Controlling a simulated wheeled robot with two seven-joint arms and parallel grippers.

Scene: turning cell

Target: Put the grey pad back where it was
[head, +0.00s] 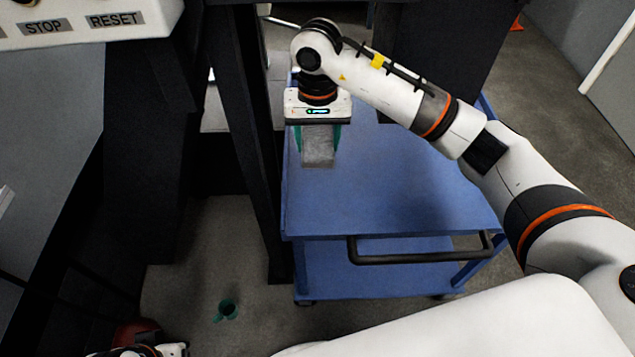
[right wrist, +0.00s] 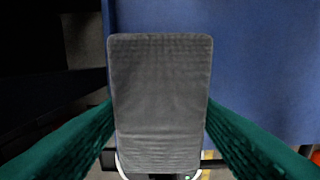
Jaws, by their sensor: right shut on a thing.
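The grey pad (head: 318,150) is a flat, round-cornered rectangle over the far left part of the blue trolley top (head: 385,185). My right gripper (head: 319,140) points down at it, with its green fingers on both sides. In the right wrist view the pad (right wrist: 160,100) fills the middle between the fingers, and its left side lies near the trolley's left edge. I cannot tell whether the pad touches the top. Part of what looks like my left gripper shows at the bottom left edge of the head view; its fingertips are hidden.
The trolley's black handle (head: 420,257) faces me. A dark post (head: 245,130) stands close to the trolley's left side. A panel with STOP and RESET labels (head: 85,22) is at upper left. A small green mug-like thing (head: 226,310) is on the floor. Most of the trolley top is clear.

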